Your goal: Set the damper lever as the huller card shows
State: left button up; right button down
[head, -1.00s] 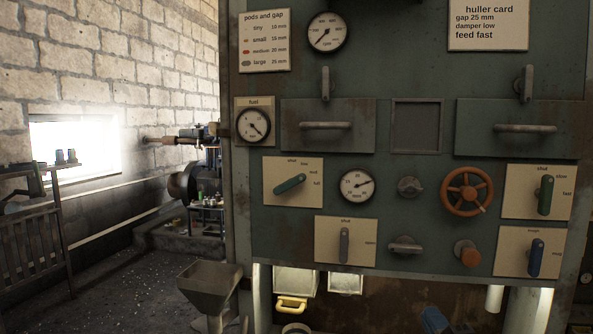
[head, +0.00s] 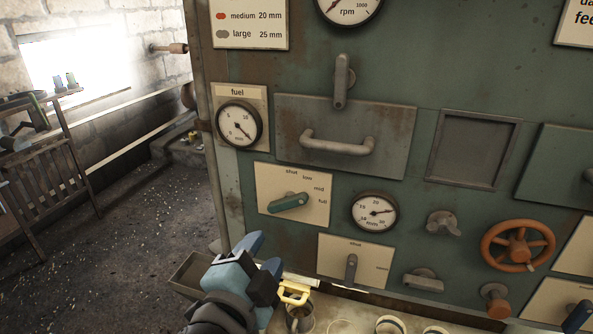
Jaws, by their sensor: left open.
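The damper lever (head: 288,203), a teal handle with a grey end, sits on a cream plate (head: 265,182) marked shut, low, mid and full. Its teal end points to the lower left and its grey end to the right, nearest mid and full; which mark it reads I cannot tell. The huller card (head: 576,27) is cut off at the top right; a second ago it read gap 25 mm, damper low, feed fast. My left gripper (head: 262,255), with blue fingers, is open and empty, below and left of the lever, apart from it. My right gripper is out of view.
A drawer handle (head: 338,145) juts out above. A round gauge (head: 374,211) and an orange handwheel (head: 518,246) are to the right.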

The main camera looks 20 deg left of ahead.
aim_at(290, 205)
pick_arm(q)
jog(key=w, duration=0.6)
jog(key=w+b, duration=0.1)
jog(key=w, duration=0.6)
jog(key=shift+w+d+r, duration=0.1)
jog(key=shift+w+d, duration=0.1)
grip_shut()
